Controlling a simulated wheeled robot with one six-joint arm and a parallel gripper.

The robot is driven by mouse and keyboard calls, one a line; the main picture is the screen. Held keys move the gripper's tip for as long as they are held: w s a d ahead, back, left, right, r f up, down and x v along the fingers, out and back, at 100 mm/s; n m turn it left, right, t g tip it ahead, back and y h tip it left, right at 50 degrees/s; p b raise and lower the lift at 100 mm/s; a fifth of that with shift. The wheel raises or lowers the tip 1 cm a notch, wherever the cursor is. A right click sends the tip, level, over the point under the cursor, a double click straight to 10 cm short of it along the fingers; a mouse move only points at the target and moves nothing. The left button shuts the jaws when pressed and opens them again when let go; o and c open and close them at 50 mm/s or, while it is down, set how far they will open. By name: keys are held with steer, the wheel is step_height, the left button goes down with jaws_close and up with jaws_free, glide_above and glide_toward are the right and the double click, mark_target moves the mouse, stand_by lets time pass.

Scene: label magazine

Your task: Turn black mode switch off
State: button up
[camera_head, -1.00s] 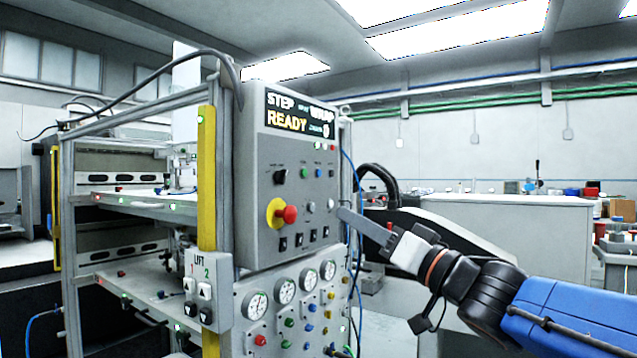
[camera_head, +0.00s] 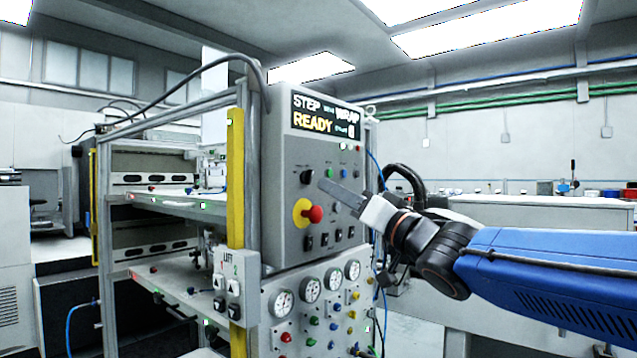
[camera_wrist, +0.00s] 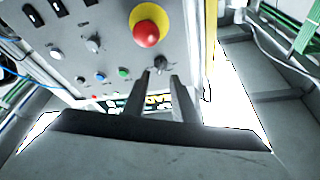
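The black mode switch (camera_head: 306,177) is a small dark knob on the grey control panel (camera_head: 285,160), below the display and above the red emergency button. In the wrist view, which is turned over, the switch (camera_wrist: 160,64) shows just past my fingertips. My gripper (camera_head: 323,183) reaches in from the right, its tips close to the switch's right side. In the wrist view my gripper (camera_wrist: 160,77) has its two fingers apart with an empty gap, the knob roughly in line with it. Whether the fingers touch the knob is unclear. The switch's exact pointer angle is too small to read.
The red emergency button (camera_head: 315,214) on its yellow base (camera_head: 300,212) sticks out just below the gripper. The display (camera_head: 325,118) reads STEP, WRAP and READY. Black toggles (camera_head: 324,240) and gauges (camera_head: 310,289) lie lower. A yellow post (camera_head: 235,180) stands left.

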mark_target(311, 178)
steer(key=shift+x, duration=3)
jaws_close()
